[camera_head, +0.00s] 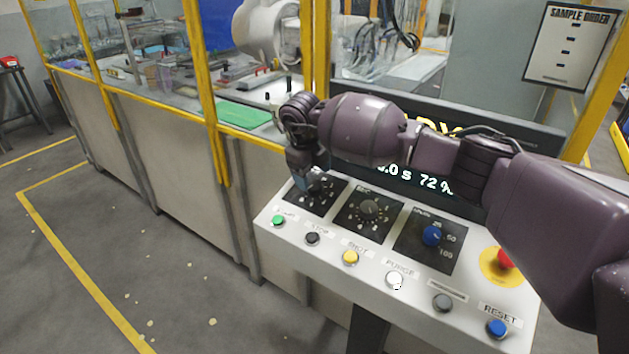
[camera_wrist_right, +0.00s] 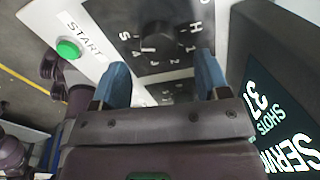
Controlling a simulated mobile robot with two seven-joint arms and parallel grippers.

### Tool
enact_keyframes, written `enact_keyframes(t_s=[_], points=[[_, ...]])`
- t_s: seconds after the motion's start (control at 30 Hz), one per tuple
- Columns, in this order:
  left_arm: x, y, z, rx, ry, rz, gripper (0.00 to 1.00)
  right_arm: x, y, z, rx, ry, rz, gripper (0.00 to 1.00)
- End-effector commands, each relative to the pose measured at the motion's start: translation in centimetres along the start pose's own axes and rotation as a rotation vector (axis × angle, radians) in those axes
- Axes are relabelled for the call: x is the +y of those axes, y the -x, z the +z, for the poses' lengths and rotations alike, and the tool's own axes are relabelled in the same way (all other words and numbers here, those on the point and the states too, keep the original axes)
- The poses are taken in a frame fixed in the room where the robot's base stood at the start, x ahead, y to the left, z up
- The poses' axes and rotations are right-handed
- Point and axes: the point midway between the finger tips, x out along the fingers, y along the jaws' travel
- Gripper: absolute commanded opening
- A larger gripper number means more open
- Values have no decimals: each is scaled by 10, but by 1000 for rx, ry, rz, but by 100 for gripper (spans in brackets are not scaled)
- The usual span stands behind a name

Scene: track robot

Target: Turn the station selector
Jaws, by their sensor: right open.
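A sloped white control panel (camera_head: 375,262) carries three black dial plates in a row. The leftmost plate (camera_head: 325,205) lies under my right gripper (camera_head: 308,184), which hides most of its knob in the head view. In the right wrist view a round dark knob (camera_wrist_right: 158,36) on a black plate (camera_wrist_right: 118,14) shows just beyond my right gripper's blue fingertips (camera_wrist_right: 162,66), between their lines. The fingers are apart with nothing held. Which dial is labelled as station selector cannot be read. My left gripper is not seen.
A middle grey knob (camera_head: 368,208) and blue knob (camera_head: 432,235) stand to the right, then a red stop button (camera_head: 505,258). A green START button (camera_wrist_right: 68,49) and several others line the front edge. A display (camera_head: 415,178) rises behind; a yellow-framed cell (camera_head: 208,75) stands left.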

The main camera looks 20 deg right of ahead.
Motion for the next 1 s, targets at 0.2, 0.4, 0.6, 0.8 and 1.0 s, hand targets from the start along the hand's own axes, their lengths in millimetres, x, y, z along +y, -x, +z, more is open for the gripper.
enact_keyframes(t_s=[0.2,0.4,0.6,0.8,1.0], points=[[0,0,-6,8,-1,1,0,0,-26,0,1,-1,1,69],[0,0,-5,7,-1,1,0,0,-35,0,-1,1,0,69],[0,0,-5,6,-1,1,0,0,-35,0,-1,1,0,69],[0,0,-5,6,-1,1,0,0,-35,0,0,0,0,46],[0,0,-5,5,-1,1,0,0,-35,0,0,0,0,19]])
